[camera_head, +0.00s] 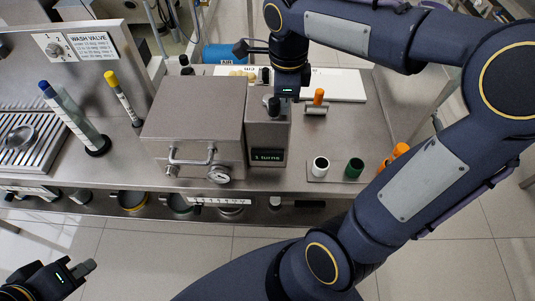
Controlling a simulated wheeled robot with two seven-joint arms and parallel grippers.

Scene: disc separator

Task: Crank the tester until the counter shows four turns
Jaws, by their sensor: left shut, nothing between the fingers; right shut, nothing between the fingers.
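The tester is a grey metal box (193,112) with a narrower housing (268,130) on its right side. A small dark counter display (267,155) on the housing's front reads "turns" in green; its digit is tiny and looks like a 1. My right gripper (281,103) points down over the top of the housing. It is shut, beside or touching a dark knob (273,106) that seems to be part of the crank; I cannot tell if they touch. The rest of the crank is hidden. My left gripper (82,270) is shut and empty at the bottom left, away from the bench.
An orange-handled piece (318,97) stands right of the housing. A blue-capped tube (70,115) and a yellow-capped tube (122,98) stand left of the tester.

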